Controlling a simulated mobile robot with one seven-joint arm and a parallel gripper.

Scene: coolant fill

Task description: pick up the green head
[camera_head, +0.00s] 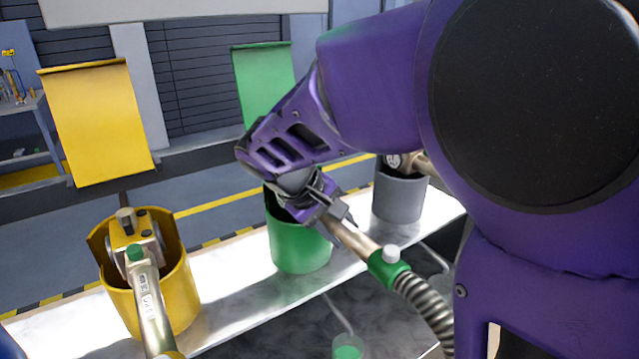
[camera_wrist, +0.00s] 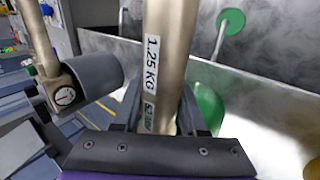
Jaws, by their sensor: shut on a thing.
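The green head (camera_head: 386,262) is a metal tube with a green collar and a ribbed hose running down to the right. My gripper (camera_head: 338,218) is shut on its tube, just above the green holder (camera_head: 302,248). The far end of the head is hidden behind my gripper and the holder's rim, so I cannot tell how deep it sits. In the wrist view the tube (camera_wrist: 167,60), with a "1.25 KG" label, runs between my two fingers (camera_wrist: 162,110). Part of the green holder (camera_wrist: 208,108) shows to its right.
A yellow holder (camera_head: 178,295) with a yellow head (camera_head: 150,305) stands at left on the pale shelf (camera_head: 225,270). A grey holder (camera_head: 398,198) with another metal head (camera_wrist: 38,40) stands on the other side. A green cup (camera_head: 348,348) lies below the shelf.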

